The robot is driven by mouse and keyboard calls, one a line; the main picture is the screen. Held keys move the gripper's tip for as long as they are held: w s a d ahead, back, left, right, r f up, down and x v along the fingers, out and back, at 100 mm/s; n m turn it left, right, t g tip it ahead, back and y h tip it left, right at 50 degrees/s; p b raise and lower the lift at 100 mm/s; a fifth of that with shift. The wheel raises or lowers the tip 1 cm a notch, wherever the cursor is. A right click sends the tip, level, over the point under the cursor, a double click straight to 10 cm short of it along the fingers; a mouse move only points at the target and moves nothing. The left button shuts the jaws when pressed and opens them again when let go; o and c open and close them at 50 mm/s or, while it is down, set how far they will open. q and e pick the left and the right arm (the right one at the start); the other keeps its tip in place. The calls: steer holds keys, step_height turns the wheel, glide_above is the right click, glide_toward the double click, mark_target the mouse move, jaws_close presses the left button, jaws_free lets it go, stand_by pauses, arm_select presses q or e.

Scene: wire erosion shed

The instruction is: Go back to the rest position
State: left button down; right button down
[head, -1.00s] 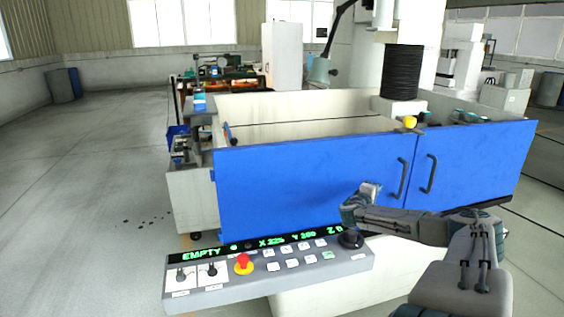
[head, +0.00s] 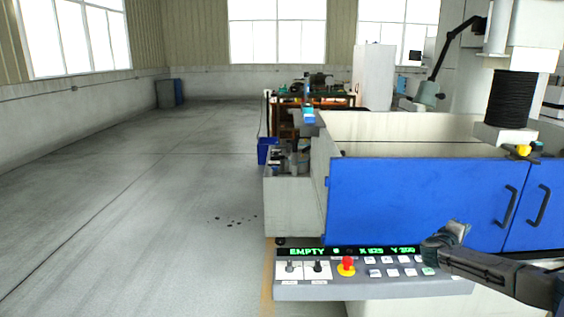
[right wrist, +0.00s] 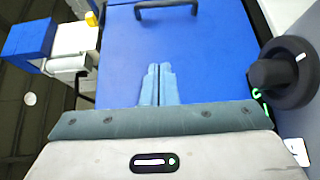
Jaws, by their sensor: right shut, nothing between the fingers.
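My right gripper (head: 458,230) is in front of the blue doors (head: 420,200) of the machine, above the right part of the control panel (head: 300,290). In the right wrist view its two fingers (right wrist: 158,72) are together, with nothing between them. They point towards a blue door (right wrist: 215,55) with a dark handle (right wrist: 166,8). A black knob (right wrist: 285,73) is to the right of the fingers, apart from them. My left gripper is not in view.
A lamp (head: 429,95) on a bent arm hangs over the tank. A workbench (head: 310,97) stands behind.

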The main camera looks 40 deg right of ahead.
steer(key=s+a+f+n+t+y, duration=0.15)
steer(key=a+f+y, duration=0.25)
steer(key=a+f, duration=1)
steer(key=s+a+f+n+y, duration=0.15)
steer(key=a+f+y, duration=0.25)
steer(key=a+f, duration=1)
steer(key=s+a+r+m+t+y, duration=0.1)
steer(key=s+a+y, duration=0.1)
steer(key=a, duration=0.9)
steer(key=s+a+y, duration=0.1)
steer(key=a+y, duration=0.1)
steer(key=a, duration=0.8)
steer(key=s+a+r+t+y, duration=0.1)
steer(key=s+a+r+y, duration=0.2)
steer(key=a, duration=0.6)
steer(key=a+r+t+y, duration=0.1)
steer(key=a+r+y, duration=0.1)
steer(key=a+r, duration=0.5)
step_height(320, 180, down, 30)
steer(key=m+g, duration=0.1)
steer(key=g, duration=0.1)
steer(key=s+d+f, duration=0.2)
steer(key=s+f, duration=1.6)
steer(key=f, duration=0.3)
steer(key=shift+s+g, duration=0.3)
steer(key=shift+g, duration=0.05)
